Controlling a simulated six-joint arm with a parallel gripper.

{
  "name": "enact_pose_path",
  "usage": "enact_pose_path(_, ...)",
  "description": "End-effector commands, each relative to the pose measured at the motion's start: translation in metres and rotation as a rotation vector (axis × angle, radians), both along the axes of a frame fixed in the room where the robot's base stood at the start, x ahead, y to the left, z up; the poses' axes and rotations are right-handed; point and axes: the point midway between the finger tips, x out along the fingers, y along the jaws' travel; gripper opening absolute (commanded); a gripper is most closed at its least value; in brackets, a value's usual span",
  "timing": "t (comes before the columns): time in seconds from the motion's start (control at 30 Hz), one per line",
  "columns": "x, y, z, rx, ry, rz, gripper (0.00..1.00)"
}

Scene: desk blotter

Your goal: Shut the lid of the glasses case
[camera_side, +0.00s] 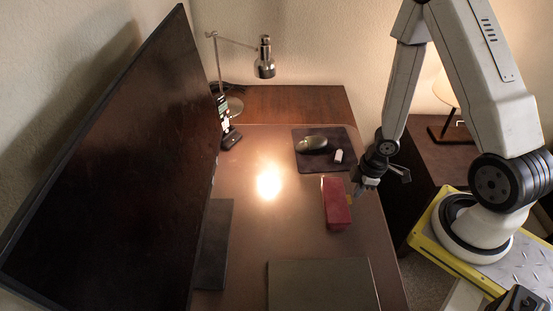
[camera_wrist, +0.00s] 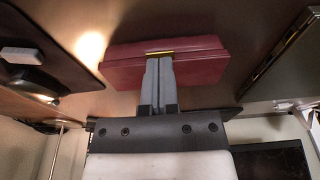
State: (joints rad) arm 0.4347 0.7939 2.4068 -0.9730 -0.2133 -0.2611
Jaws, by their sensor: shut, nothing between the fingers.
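The red glasses case (camera_side: 337,205) lies on the desk blotter, right of the bright light spot. Its lid looks down, with no gap that I can make out. The case also shows in the wrist view (camera_wrist: 205,58), with a gold clasp on its near side. My gripper (camera_side: 358,191) is at the right side of the case, by the clasp. In the wrist view my gripper's fingers (camera_wrist: 158,62) are together and empty. Their tips are at the clasp and hide part of the case's front. I cannot tell whether they touch it.
A dark mouse pad (camera_side: 309,169) with a mouse (camera_side: 311,144) and a small white block (camera_side: 338,156) lies behind the case. A flat grey-green item (camera_side: 322,287) lies in front. A large monitor (camera_side: 120,160) stands left; a lamp (camera_side: 265,62) stands behind. The blotter left of the case is clear.

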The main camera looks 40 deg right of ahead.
Motion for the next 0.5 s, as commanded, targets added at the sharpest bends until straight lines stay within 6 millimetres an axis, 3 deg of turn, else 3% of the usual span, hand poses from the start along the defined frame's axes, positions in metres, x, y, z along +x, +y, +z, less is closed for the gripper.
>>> enact_pose_path(0.17, 0.0, 0.0, 0.012, -0.002, -0.002, 0.001, 0.0)
enact_pose_path(0.5, -0.026, -0.027, 0.02, -0.001, 0.0, -0.005, 0.0)
